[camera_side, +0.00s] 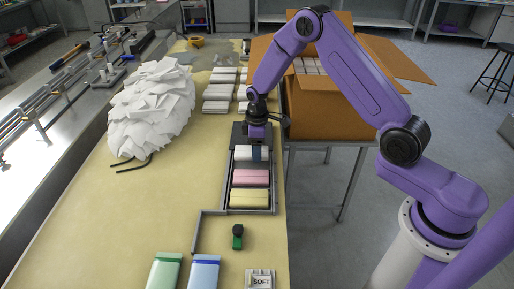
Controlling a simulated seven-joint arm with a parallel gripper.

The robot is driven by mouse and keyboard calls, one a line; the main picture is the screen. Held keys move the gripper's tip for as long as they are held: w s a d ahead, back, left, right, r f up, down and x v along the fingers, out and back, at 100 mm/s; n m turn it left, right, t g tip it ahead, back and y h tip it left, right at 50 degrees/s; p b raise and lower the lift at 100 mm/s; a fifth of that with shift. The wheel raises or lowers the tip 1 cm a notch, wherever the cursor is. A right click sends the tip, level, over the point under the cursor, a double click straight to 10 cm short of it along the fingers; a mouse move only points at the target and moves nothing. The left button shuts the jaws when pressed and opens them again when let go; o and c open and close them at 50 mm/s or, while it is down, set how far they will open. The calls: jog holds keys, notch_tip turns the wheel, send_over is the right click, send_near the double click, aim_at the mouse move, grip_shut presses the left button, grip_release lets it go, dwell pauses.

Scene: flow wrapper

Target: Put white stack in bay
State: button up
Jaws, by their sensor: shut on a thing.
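A grey tray (274,190) on the table has bays in a row. A pink stack (250,177) lies in the middle part and a yellow stack (249,197) in the near part. The white stack (243,152) is at the far end of the row, beyond the pink one. My gripper (256,153) points down over the white stack and is shut on it, a dark finger showing across its near side. I cannot tell whether the white stack rests on the bay floor or is held just above it.
An open cardboard box (335,110) stands on a stand at the right. Several white stacks (216,105) lie behind the tray. A heap of white sheets (152,107) is at the left. Green (165,272) and blue (205,272) packs lie in front.

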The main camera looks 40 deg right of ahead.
jog(key=shift+f, duration=1.4)
dwell(0.6)
jog(key=o, duration=1)
jog(key=c, duration=0.3)
jog(key=shift+o, duration=0.3)
jog(key=shift+r, duration=0.35)
jog(key=shift+o, duration=1.4)
jog(key=shift+r, duration=0.3)
jog(key=shift+w+r, duration=0.15)
jog(key=shift+r, duration=3.2)
